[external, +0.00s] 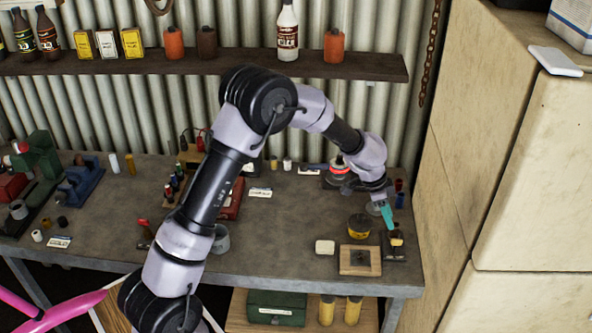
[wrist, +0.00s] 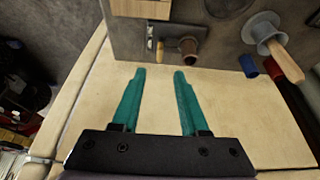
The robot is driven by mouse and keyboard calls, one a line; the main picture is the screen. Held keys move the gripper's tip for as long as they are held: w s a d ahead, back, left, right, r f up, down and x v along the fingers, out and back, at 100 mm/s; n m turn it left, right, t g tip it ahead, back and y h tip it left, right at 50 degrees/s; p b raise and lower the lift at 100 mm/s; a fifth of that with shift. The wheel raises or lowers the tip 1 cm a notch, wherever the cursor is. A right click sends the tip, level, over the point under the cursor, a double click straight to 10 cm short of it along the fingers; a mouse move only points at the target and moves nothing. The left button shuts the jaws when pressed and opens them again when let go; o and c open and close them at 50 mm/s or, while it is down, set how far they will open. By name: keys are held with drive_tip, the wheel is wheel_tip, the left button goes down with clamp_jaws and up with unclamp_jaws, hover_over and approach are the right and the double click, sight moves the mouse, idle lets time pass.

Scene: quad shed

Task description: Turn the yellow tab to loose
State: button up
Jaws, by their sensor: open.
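The yellow tab (external: 397,241) is a small patch on a dark fixture (external: 394,252) at the bench's front right. In the wrist view the dark fixture (wrist: 174,34) carries a brown cylinder (wrist: 188,47). A small tan-yellow piece (wrist: 160,50) beside the cylinder looks like the tab; its setting is too small to read. My gripper (external: 387,222) has teal fingers and hangs just above and behind the fixture. In the wrist view my gripper (wrist: 159,72) is open and empty, with the fixture beyond its fingertips, apart from them.
A wooden board (external: 360,260) and a yellow-rimmed tin (external: 359,226) stand left of the fixture. A blue cylinder (wrist: 248,66) and a grey flanged spool (wrist: 264,28) are close by. A tall cream cabinet (external: 530,170) bounds the right side.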

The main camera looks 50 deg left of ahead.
sight(396, 239)
drive_tip(key=x, duration=0.9)
drive_tip(key=shift+f, duration=0.15)
drive_tip(key=shift+c, duration=0.3)
clamp_jaws()
